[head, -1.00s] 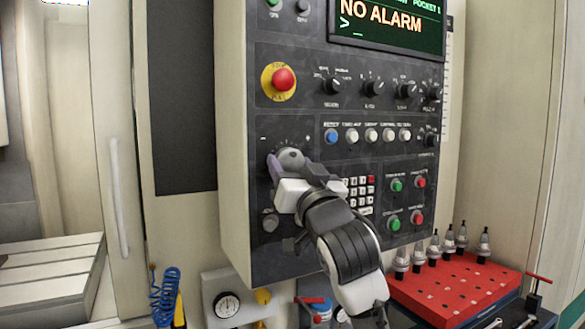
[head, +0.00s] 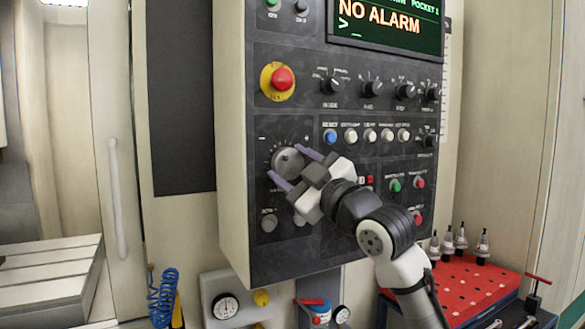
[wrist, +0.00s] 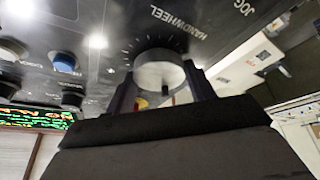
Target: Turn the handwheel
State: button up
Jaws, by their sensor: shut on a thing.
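The handwheel (head: 288,160) is a round grey knob on the dark control panel, below the emergency stop, with a dial scale around it. In the wrist view the handwheel (wrist: 158,73) shows its round face and a small dark crank peg on its lower right. My gripper (head: 290,165) reaches it from the lower right, its two purple fingers on opposite sides of the wheel, upper right and lower left. In the wrist view my gripper (wrist: 161,92) has one finger on each side of the wheel, shut on it. Part of the wheel's rim is hidden behind the fingers.
Around the wheel are the emergency stop (head: 283,79), a blue reset button (head: 330,136), rotary knobs and a grey knob (head: 268,223). My arm covers most of the keypad. A red tool tray (head: 470,292) with several tool holders stands at lower right.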

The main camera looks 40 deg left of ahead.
jog(key=n+g, duration=0.1)
jog(key=n, duration=0.1)
jog(key=n+g, duration=0.1)
jog(key=n, duration=0.1)
jog(key=shift+w+r+n+h+p, duration=0.1)
jog(key=shift+r+n+h+p, duration=0.05)
jog(key=shift+n+h+p, duration=0.2)
jog(key=n+g+h+p, duration=0.1)
jog(key=n, duration=0.3)
jog(key=shift+r, duration=0.1)
jog(key=n+h+p, duration=0.1)
jog(key=n, duration=0.2)
jog(key=n+h+p, duration=0.1)
jog(key=n, duration=0.2)
jog(key=shift+h, duration=0.35)
jog(key=o, duration=1)
jog(key=shift+c, duration=0.2)
jog(key=shift+d, duration=0.1)
jog(key=d+r+b, duration=0.1)
jog(key=d+b, duration=0.2)
jog(key=d, duration=1)
jog(key=shift+d, duration=0.35)
